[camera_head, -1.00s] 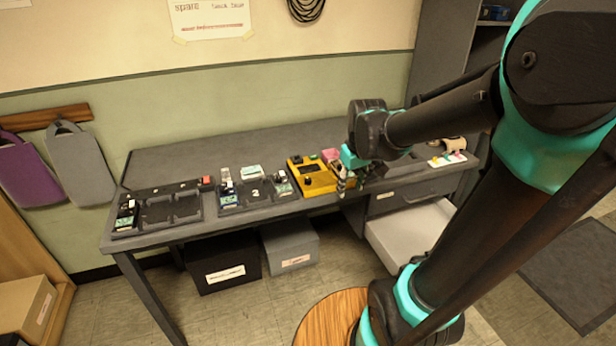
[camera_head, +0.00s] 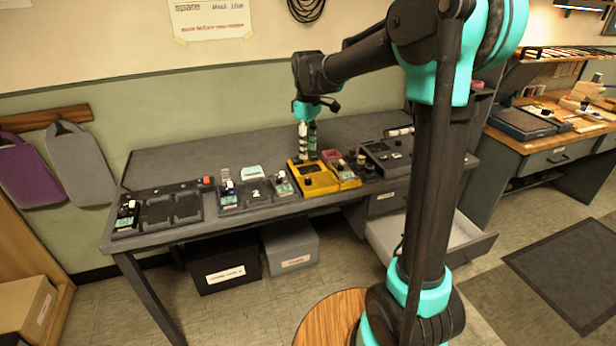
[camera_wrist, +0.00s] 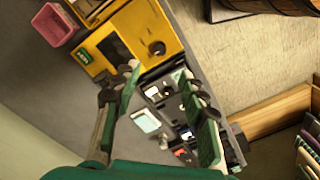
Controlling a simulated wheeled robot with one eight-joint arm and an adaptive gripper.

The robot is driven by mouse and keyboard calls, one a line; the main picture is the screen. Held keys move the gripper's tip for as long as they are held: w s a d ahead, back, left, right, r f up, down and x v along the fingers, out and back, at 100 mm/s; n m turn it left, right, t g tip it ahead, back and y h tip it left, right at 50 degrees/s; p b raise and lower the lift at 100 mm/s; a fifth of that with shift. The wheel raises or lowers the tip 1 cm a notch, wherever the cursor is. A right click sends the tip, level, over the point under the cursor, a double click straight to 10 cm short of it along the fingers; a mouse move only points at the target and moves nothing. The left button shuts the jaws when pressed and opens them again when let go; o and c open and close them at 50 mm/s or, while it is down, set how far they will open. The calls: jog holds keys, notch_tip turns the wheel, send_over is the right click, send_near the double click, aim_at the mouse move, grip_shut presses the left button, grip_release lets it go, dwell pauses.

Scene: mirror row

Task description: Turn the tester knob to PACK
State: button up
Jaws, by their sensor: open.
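The yellow tester (camera_head: 323,187) sits on the grey bench, right of the middle docks. In the wrist view the tester (camera_wrist: 128,38) fills the upper left, with a green label and a dark window. Its round black knob (camera_wrist: 157,48) stands near the right corner of its face. The knob's pointer and any PACK marking are too small to read. My gripper (camera_head: 307,150) points down above the tester's back part. In the wrist view my gripper (camera_wrist: 157,74) is open and empty, its fingertips apart, with the knob showing beyond the gap.
A pink bin (camera_head: 331,155) stands behind the tester. A dock with small devices (camera_head: 256,193) is just left, and a black tray (camera_head: 165,208) is farther left. A grey unit (camera_head: 388,155) is at right. The bench's back strip is clear.

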aim_at(308, 180)
notch_tip(308, 180, down, 11)
jog(key=shift+f, duration=0.15)
dwell(0.4)
grip_shut()
